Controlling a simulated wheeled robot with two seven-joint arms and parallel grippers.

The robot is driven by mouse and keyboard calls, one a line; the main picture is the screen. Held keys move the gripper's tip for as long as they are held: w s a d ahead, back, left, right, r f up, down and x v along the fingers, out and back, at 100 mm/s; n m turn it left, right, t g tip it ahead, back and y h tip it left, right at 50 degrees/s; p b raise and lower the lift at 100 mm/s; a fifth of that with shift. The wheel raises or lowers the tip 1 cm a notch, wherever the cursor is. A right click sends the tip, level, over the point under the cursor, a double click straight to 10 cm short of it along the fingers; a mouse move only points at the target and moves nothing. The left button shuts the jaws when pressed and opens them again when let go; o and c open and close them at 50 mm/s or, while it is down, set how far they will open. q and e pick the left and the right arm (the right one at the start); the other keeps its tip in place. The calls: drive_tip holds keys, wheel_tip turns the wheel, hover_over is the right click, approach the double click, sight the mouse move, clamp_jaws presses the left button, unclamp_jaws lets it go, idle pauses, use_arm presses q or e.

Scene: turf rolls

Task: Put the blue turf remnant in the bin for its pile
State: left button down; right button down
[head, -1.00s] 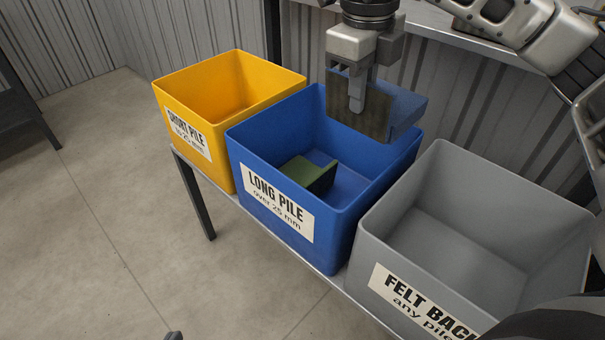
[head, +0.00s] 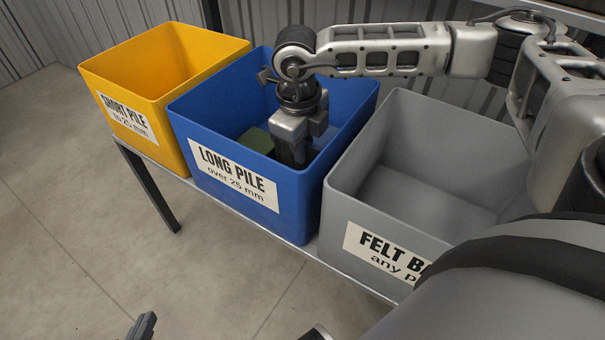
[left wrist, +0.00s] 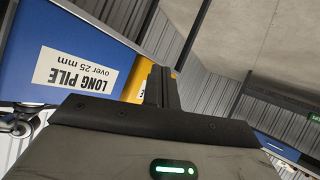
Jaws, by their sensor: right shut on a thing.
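My right gripper (head: 292,158) reaches down inside the blue LONG PILE bin (head: 208,180), its fingertips low and partly hidden by the front wall. It is shut on the blue turf remnant (head: 326,138), which shows only as a light blue patch beside the fingers, inside the bin walls. I cannot tell whether the remnant touches the bin floor. A green remnant (head: 258,140) lies in the same bin, left of the gripper. My left gripper (head: 142,327) is at the bottom edge of the head view, away from the bins. In the left wrist view its fingers (left wrist: 160,86) look together and empty.
The yellow SHORT PILE bin (head: 165,100) stands left of the blue bin. The grey FELT BACK bin (head: 345,195) stands to the right and looks empty. All stand on a metal-edged bench (head: 300,250). The floor in front is clear.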

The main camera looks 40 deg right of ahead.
sight(302, 171)
wheel_tip(302, 171, down, 3)
drive_tip(key=shift+r, duration=0.2)
wheel_tip(302, 171, down, 4)
drive_tip(key=shift+r+b, duration=0.25)
drive_tip(key=shift+b, duration=0.4)
drive_tip(key=shift+f, duration=0.4)
use_arm(q)
drive_tip(key=shift+d+r+t+h, duration=0.15)
drive_tip(key=shift+r+t, duration=0.1)
drive_tip(key=shift+r, duration=0.2)
drive_tip(key=shift+d+r+t+h, duration=0.15)
drive_tip(key=shift+r+t, duration=0.1)
drive_tip(key=shift+r, duration=0.15)
use_arm(e)
drive_tip(key=c, duration=1.5)
unclamp_jaws()
